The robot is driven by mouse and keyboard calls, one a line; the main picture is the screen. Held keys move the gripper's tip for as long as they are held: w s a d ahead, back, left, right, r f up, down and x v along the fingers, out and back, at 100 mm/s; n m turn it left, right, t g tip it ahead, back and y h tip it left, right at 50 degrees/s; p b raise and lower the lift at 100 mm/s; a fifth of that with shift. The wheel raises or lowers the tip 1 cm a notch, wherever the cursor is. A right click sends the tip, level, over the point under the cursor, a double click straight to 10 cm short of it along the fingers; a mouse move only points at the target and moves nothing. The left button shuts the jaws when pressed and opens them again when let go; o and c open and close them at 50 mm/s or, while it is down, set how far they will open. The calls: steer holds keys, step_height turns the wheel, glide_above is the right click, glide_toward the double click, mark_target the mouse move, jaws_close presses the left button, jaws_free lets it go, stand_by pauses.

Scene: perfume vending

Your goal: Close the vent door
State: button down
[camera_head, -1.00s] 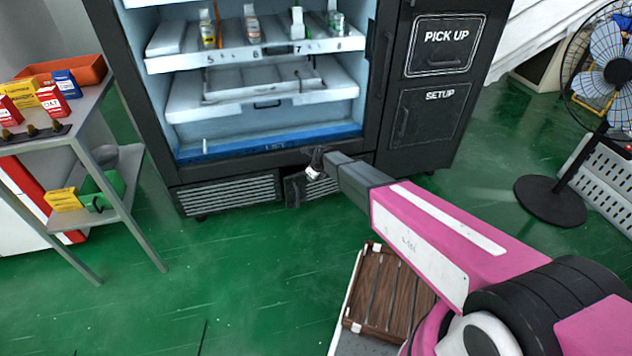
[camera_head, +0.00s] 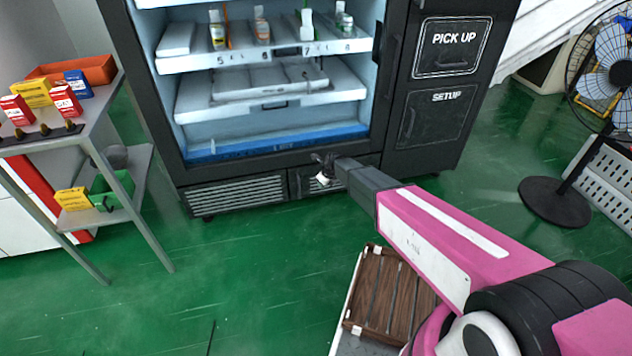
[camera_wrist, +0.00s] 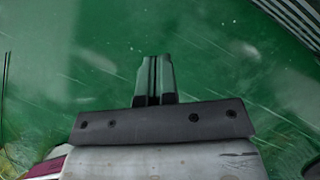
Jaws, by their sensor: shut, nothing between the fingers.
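The vent door (camera_head: 300,183) is the right-hand dark panel low on the front of the black vending machine. It looks flush or nearly flush with the frame; my arm and gripper hide its right part, so I cannot tell if a small gap stays. My gripper (camera_head: 322,178) is in front of this panel, close to it or touching. In the wrist view my gripper (camera_wrist: 155,77) is shut with nothing between its fingers, seen over the green floor.
The left vent grille (camera_head: 236,194) is beside the door. A grey side table (camera_head: 138,195) with boxes stands at left, a floor fan (camera_head: 552,200) at right. A wooden slatted crate (camera_head: 385,296) lies near my arm. The green floor before the machine is open.

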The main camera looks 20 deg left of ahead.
steer(key=s+a+v, duration=0.1)
steer(key=s+v, duration=0.1)
steer(key=v, duration=0.8)
steer(key=s+d+r+n+h, duration=0.15)
steer(key=d+n, duration=0.25)
steer(key=d, duration=0.5)
steer(key=d+r+n, duration=0.3)
steer(key=d, duration=0.6)
steer(key=s+d+r+n+h, duration=0.1)
steer(key=d+r+n, duration=0.25)
steer(key=d, duration=0.65)
steer(key=s+d+r+n, duration=0.1)
steer(key=s+d+n, duration=0.2)
steer(key=d, duration=0.3)
steer(key=s+d+r+n+g+h, duration=0.1)
steer(key=s+d+r+n, duration=0.1)
steer(key=s+d+n, duration=0.2)
steer(key=s+d+r+n, duration=0.2)
steer(key=s+d+n, duration=0.1)
steer(key=d, duration=0.7)
steer(key=shift+s+d+n+h, duration=0.15)
steer(key=shift+d+n+h, duration=0.15)
steer(key=shift+n, duration=0.35)
steer(key=shift+a+r, duration=0.1)
steer(key=shift+a, duration=0.05)
